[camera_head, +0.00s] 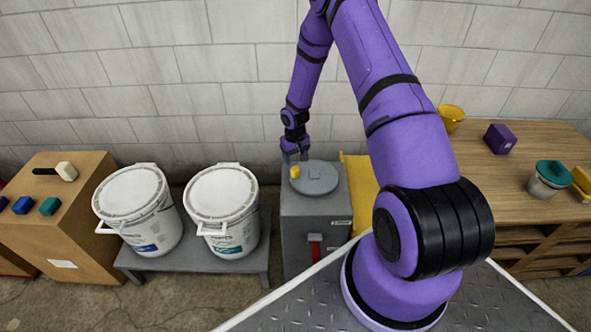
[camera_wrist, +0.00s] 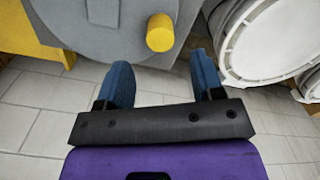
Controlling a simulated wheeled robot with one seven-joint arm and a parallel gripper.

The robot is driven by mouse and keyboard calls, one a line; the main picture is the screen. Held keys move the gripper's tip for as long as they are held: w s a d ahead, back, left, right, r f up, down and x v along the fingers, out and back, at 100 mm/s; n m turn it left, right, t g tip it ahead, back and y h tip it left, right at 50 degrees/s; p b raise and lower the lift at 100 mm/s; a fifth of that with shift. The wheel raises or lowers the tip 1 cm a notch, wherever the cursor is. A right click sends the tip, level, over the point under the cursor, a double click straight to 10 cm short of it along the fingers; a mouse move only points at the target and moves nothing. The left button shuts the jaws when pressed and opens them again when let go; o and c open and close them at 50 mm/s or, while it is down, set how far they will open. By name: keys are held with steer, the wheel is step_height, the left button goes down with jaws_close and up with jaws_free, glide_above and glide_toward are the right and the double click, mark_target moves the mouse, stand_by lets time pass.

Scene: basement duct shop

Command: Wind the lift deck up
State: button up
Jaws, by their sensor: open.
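A grey crank wheel (camera_head: 318,179) lies flat on top of a grey cabinet (camera_head: 300,232). A yellow knob (camera_head: 295,172) stands up near the left part of its rim. In the wrist view the wheel (camera_wrist: 75,35) fills the upper left, and the knob (camera_wrist: 160,33) is just beyond the fingertips, roughly in line with the gap between them. My gripper (camera_head: 297,157) is open and empty by the knob; its two blue fingers (camera_wrist: 160,68) stand apart. Contact with the knob cannot be seen. I cannot make out the lift deck for certain.
A red lever (camera_head: 315,249) is on the cabinet's front. Two white buckets (camera_head: 226,208) stand on a low grey stand (camera_head: 192,256) to the left. A yellow panel (camera_head: 360,188) is right of the cabinet. A wooden workbench (camera_head: 500,185) stands further right. The block wall is close behind.

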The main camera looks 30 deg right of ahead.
mark_target(295, 169)
step_height(295, 169, down, 7)
steer(key=shift+r, duration=0.15)
steer(key=shift+c, duration=0.2)
jaws_close()
